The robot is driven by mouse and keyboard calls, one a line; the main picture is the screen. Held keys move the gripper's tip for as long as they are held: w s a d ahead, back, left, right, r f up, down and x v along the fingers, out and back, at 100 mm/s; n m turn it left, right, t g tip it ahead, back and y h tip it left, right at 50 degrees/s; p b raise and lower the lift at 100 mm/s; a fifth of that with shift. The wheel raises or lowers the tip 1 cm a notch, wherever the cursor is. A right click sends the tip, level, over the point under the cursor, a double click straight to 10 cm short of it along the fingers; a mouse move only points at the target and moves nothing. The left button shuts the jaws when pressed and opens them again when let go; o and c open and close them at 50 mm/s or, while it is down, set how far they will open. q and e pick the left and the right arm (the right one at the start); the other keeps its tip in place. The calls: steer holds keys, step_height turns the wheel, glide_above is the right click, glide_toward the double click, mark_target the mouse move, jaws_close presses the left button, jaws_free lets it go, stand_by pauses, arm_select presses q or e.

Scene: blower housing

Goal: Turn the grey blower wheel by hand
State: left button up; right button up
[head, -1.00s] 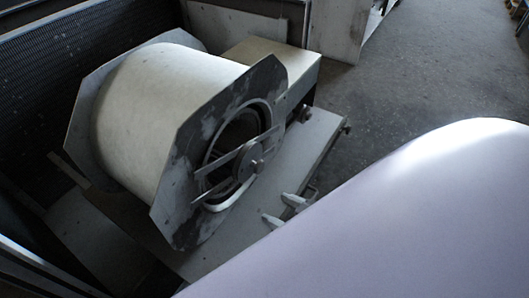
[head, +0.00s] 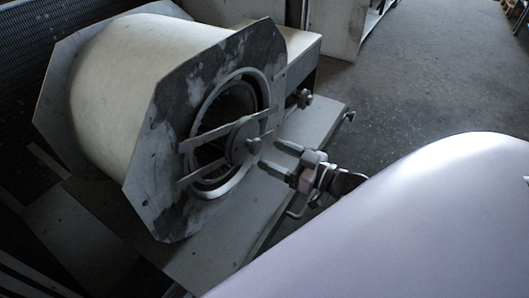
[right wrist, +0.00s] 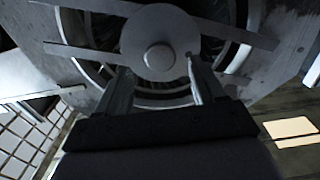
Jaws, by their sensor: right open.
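The blower housing (head: 150,75) is a pale drum with a worn grey octagonal side plate (head: 165,130). In its round opening sits the grey blower wheel (head: 217,112), partly hidden behind a round hub disc (head: 244,139) and two flat cross bars. In the right wrist view the wheel's dark vanes (right wrist: 101,27) show behind the hub disc (right wrist: 160,42). My right gripper (head: 283,157) is open and empty, just right of the hub disc. In the right wrist view its two fingers (right wrist: 157,75) point at the opening's lower part; I cannot tell whether they touch anything. My left gripper is out of view.
A pale base plate (head: 225,235) lies under the housing, with a box-like part (head: 290,50) behind. A dark ribbed panel (head: 40,60) stands at the left. The concrete floor (head: 420,75) is clear at upper right.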

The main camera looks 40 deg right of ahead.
mark_target(258, 148)
steer(key=x, duration=0.2)
steer(key=shift+w+a+b, duration=0.15)
steer(key=shift+w+b, duration=0.15)
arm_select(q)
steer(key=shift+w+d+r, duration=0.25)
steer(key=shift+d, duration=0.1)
arm_select(e)
steer(key=shift+w+a, duration=0.2)
steer(key=shift+w, duration=0.2)
